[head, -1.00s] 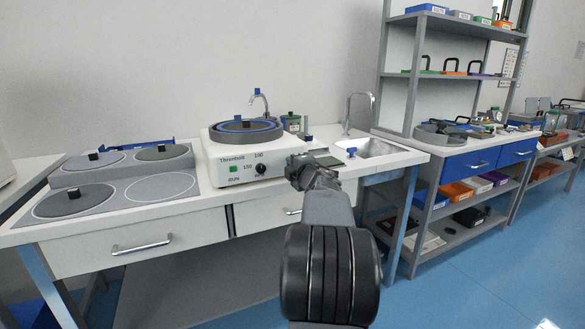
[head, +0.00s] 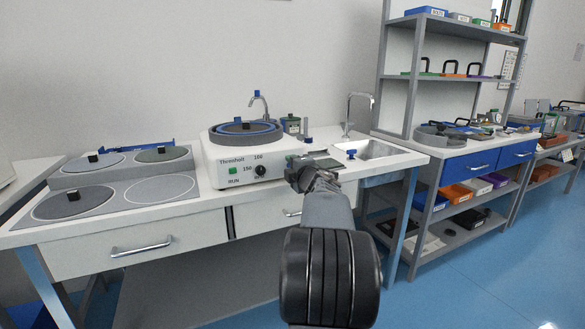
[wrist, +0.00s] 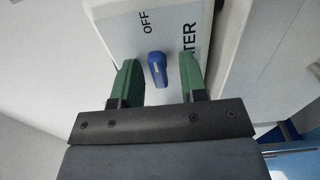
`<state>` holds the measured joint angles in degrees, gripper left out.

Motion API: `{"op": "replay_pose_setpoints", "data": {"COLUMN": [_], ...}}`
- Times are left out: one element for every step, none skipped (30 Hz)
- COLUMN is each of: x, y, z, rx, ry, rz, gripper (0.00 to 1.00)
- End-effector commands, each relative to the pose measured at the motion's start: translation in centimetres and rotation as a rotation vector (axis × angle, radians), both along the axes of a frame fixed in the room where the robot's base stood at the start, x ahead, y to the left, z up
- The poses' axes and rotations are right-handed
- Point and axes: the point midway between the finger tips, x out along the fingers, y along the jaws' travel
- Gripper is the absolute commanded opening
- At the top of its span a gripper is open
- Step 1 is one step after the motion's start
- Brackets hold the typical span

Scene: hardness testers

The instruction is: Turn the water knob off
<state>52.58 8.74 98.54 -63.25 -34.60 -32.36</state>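The blue water knob (wrist: 157,68) shows in the wrist view on a white panel (wrist: 115,35), with "OFF" printed beyond it and part of the word "WATER" to its right. Its long side points nearly up the picture, slightly tilted. My gripper (wrist: 160,66) is open, with one green finger on each side of the knob and gaps visible between. Whether the tips reach around the knob in depth I cannot tell. In the head view my gripper (head: 299,167) is at the right end of the white grinding machine's front (head: 222,167); the knob is hidden there by my arm.
The machine carries a round disc (head: 245,132) and a blue-topped tap (head: 257,97). A sink (head: 372,149) with a tall faucet (head: 349,115) lies to the right. A flat unit with several round plates (head: 160,188) stands to the left. Drawers are below the counter (head: 125,215).

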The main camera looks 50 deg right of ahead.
Motion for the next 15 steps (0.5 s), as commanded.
{"op": "replay_pose_setpoints", "data": {"x": [-0.1, -0.2, -0.4, -0.6, -0.9, -1.4, -1.9, -2.4, -3.1, -3.7, -4.3, -5.1, -5.7, -6.3, -7.0], "y": [0.0, 0.0, 0.1, 0.2, 0.3, 0.5, 0.7, 0.9, 1.2, 1.4, 1.6, 2.0, 2.3, 2.4, 2.8], "z": [0.0, 0.1, 0.1, 0.2, 0.2, 0.2, 0.3, 0.3, 0.3, 0.3, 0.4, 0.3, 0.4, 0.3, 0.4], "rx": [0.000, 0.000, -0.001, -0.001, -0.001, -0.001, -0.001, -0.001, 0.000, 0.000, 0.000, 0.000, 0.000, 0.000, 0.000], "ry": [0.000, -0.001, -0.001, -0.001, 0.000, 0.000, -0.001, -0.001, -0.001, -0.001, -0.001, -0.001, -0.001, -0.001, -0.001], "rz": [0.000, -0.001, -0.001, -0.001, -0.002, -0.002, -0.002, -0.003, -0.004, -0.003, -0.003, -0.004, -0.003, -0.004, -0.004], "gripper": [0.39, 0.39, 0.39, 0.39, 0.39, 0.39, 0.39, 0.39, 0.39, 0.39, 0.39, 0.39, 0.39, 0.39, 0.39]}}
